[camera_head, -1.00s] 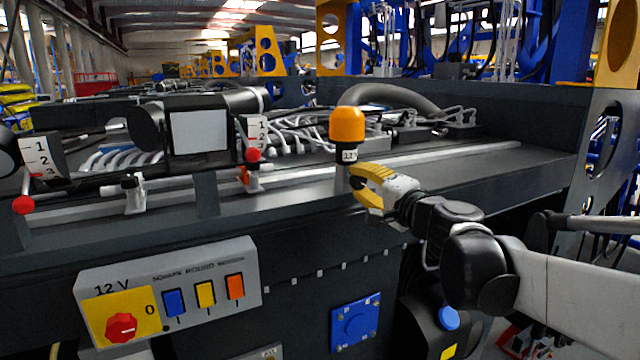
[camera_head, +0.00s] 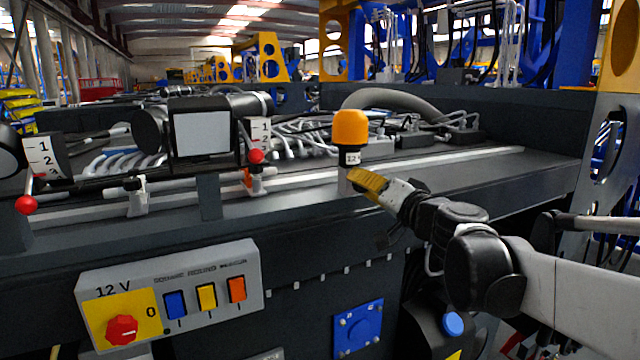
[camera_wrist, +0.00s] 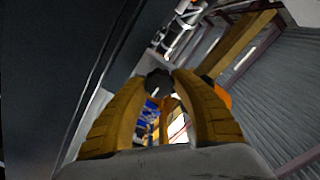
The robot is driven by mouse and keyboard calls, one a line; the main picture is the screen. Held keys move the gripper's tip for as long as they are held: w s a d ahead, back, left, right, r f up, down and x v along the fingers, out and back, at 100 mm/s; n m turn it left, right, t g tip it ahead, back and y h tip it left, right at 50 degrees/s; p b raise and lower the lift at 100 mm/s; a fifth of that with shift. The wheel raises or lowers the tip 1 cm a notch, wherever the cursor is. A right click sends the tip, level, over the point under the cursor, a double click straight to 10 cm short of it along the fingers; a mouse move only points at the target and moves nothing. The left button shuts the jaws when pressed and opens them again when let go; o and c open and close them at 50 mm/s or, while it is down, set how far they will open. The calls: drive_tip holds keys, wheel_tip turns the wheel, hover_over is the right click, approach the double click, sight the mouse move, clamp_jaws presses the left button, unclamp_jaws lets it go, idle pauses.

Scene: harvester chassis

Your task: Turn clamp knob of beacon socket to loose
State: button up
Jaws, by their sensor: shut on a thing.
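The orange beacon (camera_head: 350,127) stands upright on its light socket (camera_head: 345,182), with a "12 V" label on the beacon's lower part. My gripper (camera_head: 364,184) is at the right front side of the socket, its yellow fingers covering the clamp knob in the head view. In the wrist view the dark, lobed clamp knob (camera_wrist: 158,83) sits between the fingertips of my gripper (camera_wrist: 160,82), which is shut on it. Part of the orange beacon (camera_wrist: 223,95) shows behind the right finger there. The knob's loose or tight marking cannot be seen.
A control panel (camera_head: 172,292) with a red rotary switch and coloured switches is at lower left. Levers with red balls (camera_head: 256,157) stand left of the beacon. A grey hose (camera_head: 395,98) and cables lie behind it. The dark deck (camera_head: 470,172) to the right is clear.

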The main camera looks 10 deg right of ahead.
idle(0.3)
drive_tip(key=o, duration=1.2)
drive_tip(key=v, duration=1.2)
drive_tip(key=s+a+f+n+g+b, duration=0.15)
drive_tip(key=a+f+b, duration=0.35)
drive_tip(key=f, duration=0.6)
drive_tip(key=s+a+f+n+g+b, duration=0.1)
drive_tip(key=s+a+f+g+b, duration=0.15)
drive_tip(key=f+b, duration=0.6)
drive_tip(key=s+d+f+n+g+h+b, duration=0.1)
drive_tip(key=s+f+b, duration=0.3)
drive_tip(key=f, duration=0.8)
drive_tip(key=s+d+f+g+h+b, duration=0.1)
drive_tip(key=s+f+b, duration=0.4)
drive_tip(key=f, duration=0.8)
drive_tip(key=s+d+f+n+g+h+b, duration=0.1)
drive_tip(key=s+f+g+h+b, duration=0.2)
drive_tip(key=f+b, duration=0.5)
wheel_tip(320, 180, down, 4)
drive_tip(key=shift+s+d+f+n+g+h+b, duration=0.25)
drive_tip(key=shift+s+g, duration=0.35)
drive_tip(key=shift+s, duration=0.65)
